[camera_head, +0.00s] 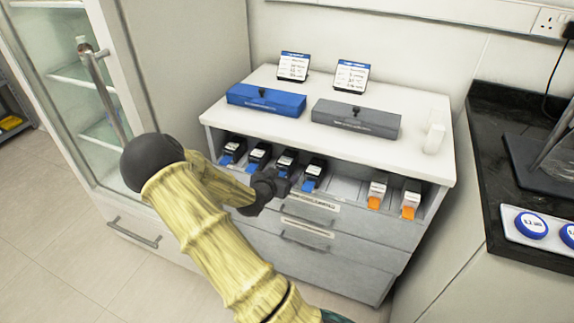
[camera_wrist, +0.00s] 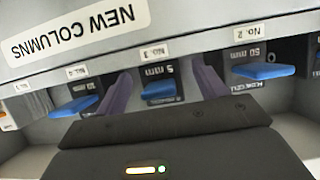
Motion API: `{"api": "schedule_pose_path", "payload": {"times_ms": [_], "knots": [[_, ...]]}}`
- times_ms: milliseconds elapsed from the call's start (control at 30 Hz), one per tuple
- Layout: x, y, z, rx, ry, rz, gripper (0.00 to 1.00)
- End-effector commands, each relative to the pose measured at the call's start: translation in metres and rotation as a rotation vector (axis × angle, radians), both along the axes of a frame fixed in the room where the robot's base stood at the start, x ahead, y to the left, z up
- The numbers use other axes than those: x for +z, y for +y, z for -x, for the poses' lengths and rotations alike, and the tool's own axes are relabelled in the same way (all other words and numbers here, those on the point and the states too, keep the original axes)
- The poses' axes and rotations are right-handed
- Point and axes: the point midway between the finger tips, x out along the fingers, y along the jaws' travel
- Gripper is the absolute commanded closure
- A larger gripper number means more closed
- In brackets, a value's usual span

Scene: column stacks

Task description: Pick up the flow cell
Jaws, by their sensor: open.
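Several black flow cells with blue tabs stand in a row in the open shelf of the white cabinet. In the head view, the third from the left (camera_head: 287,160) is nearest my gripper (camera_head: 272,184). In the wrist view, upside down, the flow cell under the "No. 3" label (camera_wrist: 160,91) reads "5 mm" and shows between my two purple-grey fingers (camera_wrist: 164,88). My gripper is open, a finger on either side of that cell; contact cannot be told. The "No. 2" cell (camera_wrist: 262,71) and "No. 4" cell (camera_wrist: 75,105) flank it. My gripper body hides the lower wrist view.
Two white, orange-tabbed items (camera_head: 376,196) stand right in the shelf, with empty slots to their left. A blue box (camera_head: 266,99) and a grey box (camera_head: 356,118) lie on top. A "NEW COLUMNS" label (camera_wrist: 75,30) marks the cabinet front. A dark counter (camera_head: 520,105) is right.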

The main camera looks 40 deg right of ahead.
Motion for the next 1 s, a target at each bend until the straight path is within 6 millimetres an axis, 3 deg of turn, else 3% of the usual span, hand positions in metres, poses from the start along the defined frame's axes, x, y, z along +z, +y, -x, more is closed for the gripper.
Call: {"api": "schedule_pose_path", "payload": {"times_ms": [267,567,600,867,1000], "knots": [[0.0,0.0,0.0,0.0,0.0,0.0,0.29],[0.0,0.0,0.0,0.0,0.0,0.0,0.84],[0.001,0.0,0.0,0.0,-0.002,0.001,0.87],[0.003,0.001,0.0,0.0,-0.002,0.001,0.87],[0.014,0.004,0.002,-0.001,-0.005,0.001,0.87]]}}
